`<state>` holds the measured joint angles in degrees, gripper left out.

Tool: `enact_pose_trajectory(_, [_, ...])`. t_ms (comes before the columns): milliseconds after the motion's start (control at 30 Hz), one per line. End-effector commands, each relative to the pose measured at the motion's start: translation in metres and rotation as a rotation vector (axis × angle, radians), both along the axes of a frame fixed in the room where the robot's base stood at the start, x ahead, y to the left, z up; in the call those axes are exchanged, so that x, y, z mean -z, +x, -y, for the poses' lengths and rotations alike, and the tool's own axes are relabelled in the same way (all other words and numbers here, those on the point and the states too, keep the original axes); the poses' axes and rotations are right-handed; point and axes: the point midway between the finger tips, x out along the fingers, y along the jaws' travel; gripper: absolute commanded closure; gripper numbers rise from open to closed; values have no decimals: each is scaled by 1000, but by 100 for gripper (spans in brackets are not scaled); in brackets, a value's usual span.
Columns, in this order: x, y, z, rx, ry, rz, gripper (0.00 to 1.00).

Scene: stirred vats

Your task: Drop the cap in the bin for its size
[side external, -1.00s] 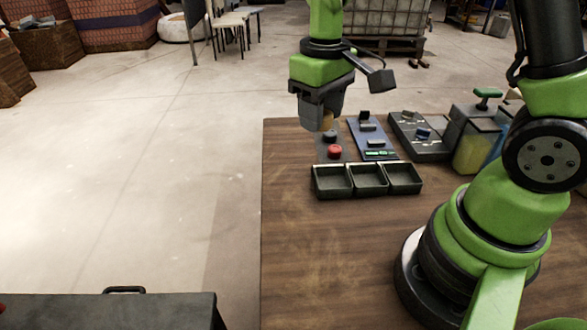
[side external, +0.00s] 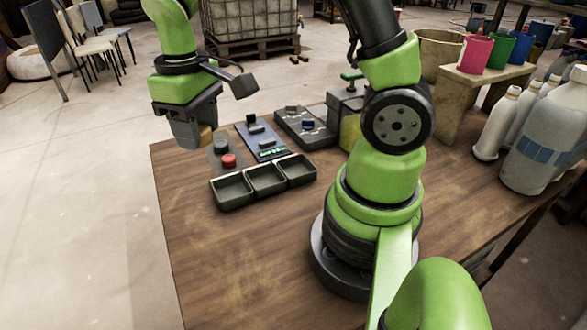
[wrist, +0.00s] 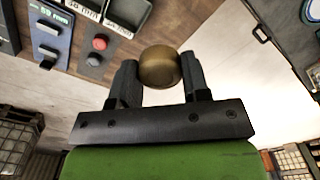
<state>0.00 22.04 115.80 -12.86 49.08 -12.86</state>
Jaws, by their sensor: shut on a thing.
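My gripper (wrist: 158,78) is shut on a round brass-coloured cap (wrist: 159,66), held between the two fingertips. Three dark open bins stand in a row on the bench: left (side external: 234,206), middle (side external: 268,191) and right (side external: 299,182). They look empty. The cap is behind and left of the row, not over a bin. In the wrist view, part of one bin and labels ending in "mm" (wrist: 84,9) show; the numbers are hard to read.
A red button (side external: 229,160) and a black one sit on a grey plate behind the bins. A blue panel (side external: 262,141) and a dark panel (side external: 303,128) with switches stand beside it. White bottles (side external: 497,125) stand at the right. The front left of the bench is clear.

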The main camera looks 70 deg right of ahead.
Motion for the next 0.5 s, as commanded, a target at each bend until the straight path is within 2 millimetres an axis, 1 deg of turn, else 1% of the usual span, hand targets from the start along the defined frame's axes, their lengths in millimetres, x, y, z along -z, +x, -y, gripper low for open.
enact_pose_trajectory(267, [0, 0, 0, 0, 0, 0, 82])
enact_pose_trajectory(367, [1, 0, 3, 2, 0, 0, 82])
enact_pose_trajectory(467, [3, -2, 17, 6, 0, -1, 82])
enact_pose_trajectory(500, [5, -4, 26, 9, 0, -2, 82])
